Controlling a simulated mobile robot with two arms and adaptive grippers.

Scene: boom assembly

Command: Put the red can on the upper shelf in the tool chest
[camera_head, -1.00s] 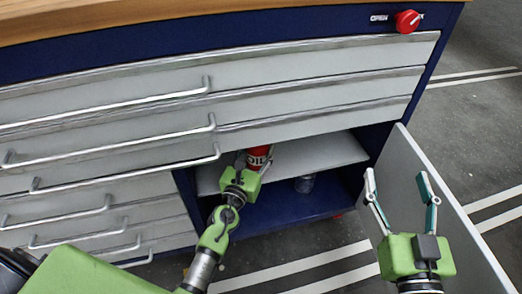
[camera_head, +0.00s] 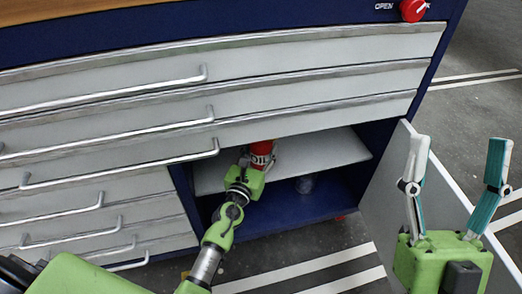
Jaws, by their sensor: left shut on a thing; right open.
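The red can (camera_head: 261,148) is at the upper shelf (camera_head: 318,151) of the open compartment in the tool chest (camera_head: 230,100). Its top is hidden by the drawer edge above. My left gripper (camera_head: 258,160) is shut on the can, with its fingers around the lower part. I cannot tell whether the can touches the shelf. My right gripper (camera_head: 455,165) is open and empty, in front of the open door (camera_head: 384,190) at the right.
Closed drawers with bar handles (camera_head: 110,132) fill the left and the space above. A red knob (camera_head: 413,9) is at top right. The right part of the upper shelf is clear.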

